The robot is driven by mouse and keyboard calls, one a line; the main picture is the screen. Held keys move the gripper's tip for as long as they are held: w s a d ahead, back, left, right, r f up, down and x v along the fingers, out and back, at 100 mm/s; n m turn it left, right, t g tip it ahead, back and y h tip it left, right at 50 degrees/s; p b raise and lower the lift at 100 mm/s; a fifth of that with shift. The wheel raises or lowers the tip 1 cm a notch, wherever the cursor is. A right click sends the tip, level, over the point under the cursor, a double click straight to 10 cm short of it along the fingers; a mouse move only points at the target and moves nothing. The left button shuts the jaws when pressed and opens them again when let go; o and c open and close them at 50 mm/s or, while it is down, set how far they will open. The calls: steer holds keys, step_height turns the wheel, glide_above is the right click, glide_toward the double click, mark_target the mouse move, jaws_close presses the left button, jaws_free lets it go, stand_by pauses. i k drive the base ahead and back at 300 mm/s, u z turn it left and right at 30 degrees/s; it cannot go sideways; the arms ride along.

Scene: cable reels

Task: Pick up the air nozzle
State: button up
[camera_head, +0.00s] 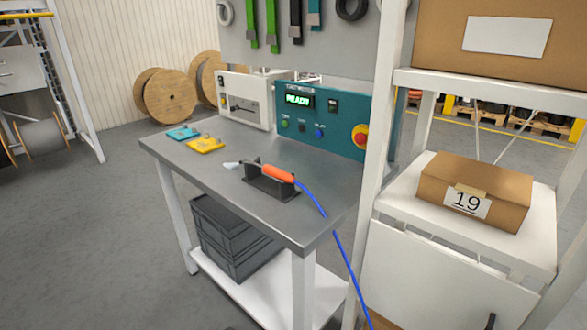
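The air nozzle (278,174) has an orange handle and a pale tip pointing left. It lies in a dark cradle (268,187) on the grey metal workbench (225,175). A blue hose (337,238) runs from its right end over the bench's front edge and down toward the floor. My gripper is not in view.
A teal control box (320,120) reading READY and a white box (244,98) stand behind the nozzle. Yellow (206,145) and teal (183,133) pieces lie at the bench's left. A white shelf upright (381,120) and a carton (475,190) are at right.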

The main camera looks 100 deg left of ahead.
mark_target(281, 175)
steer(key=u, duration=3.25)
